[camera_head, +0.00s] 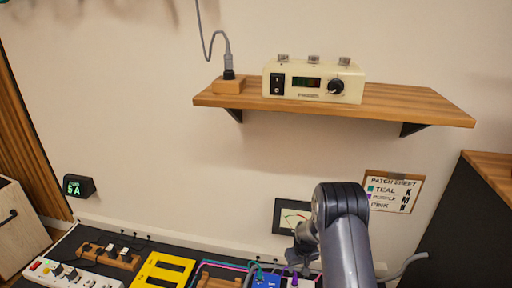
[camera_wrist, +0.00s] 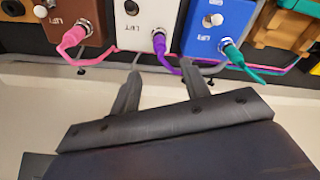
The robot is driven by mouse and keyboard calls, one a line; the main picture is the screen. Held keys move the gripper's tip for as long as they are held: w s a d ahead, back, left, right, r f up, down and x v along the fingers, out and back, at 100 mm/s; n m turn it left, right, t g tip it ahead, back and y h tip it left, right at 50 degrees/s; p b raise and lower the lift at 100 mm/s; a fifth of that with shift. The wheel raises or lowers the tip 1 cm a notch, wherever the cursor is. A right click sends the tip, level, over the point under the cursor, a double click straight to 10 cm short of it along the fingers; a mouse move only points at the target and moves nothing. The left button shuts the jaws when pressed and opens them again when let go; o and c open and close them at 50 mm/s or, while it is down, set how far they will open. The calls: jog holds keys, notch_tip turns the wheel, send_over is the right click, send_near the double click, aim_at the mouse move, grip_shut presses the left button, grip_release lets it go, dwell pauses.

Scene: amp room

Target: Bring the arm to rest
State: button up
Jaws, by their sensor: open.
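My arm (camera_head: 345,235) rises from the bottom of the head view, in front of the wall and the back of the bench. My gripper (camera_wrist: 160,72) shows in the wrist view with its two dark fingers apart and nothing between them. Past the fingertips are a brown pedal (camera_wrist: 77,15), a white pedal (camera_wrist: 150,20) and a blue pedal (camera_wrist: 213,25), with pink, purple and teal plugs in them. The fingers look close to the cables, but I cannot tell the gap.
A wooden shelf (camera_head: 415,105) with a cream power unit (camera_head: 313,82) is on the wall above the arm. A meter (camera_head: 290,215) and a patch sheet card (camera_head: 393,193) are behind it. A yellow frame (camera_head: 163,270) and a power strip (camera_head: 70,276) lie at left.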

jog(key=f+b, duration=0.1)
jog(key=f, duration=0.2)
jog(key=f+b, duration=0.1)
jog(key=f, duration=0.2)
jog(key=w+f+b, duration=0.1)
jog(key=f, duration=0.2)
jog(key=shift+a+f, duration=0.15)
jog(key=shift+f, duration=0.25)
notch_tip(320, 180, up, 10)
jog(key=p, duration=0.6)
jog(key=shift+r, duration=0.15)
notch_tip(320, 180, up, 17)
jog(key=m+p, duration=0.1)
jog(key=p, duration=0.4)
send_over(296, 277)
jog(key=s, duration=0.3)
jog(key=shift+a+r, duration=0.15)
jog(key=shift+r, duration=0.25)
jog(key=shift+s+r, duration=0.1)
jog(key=shift+r, duration=0.05)
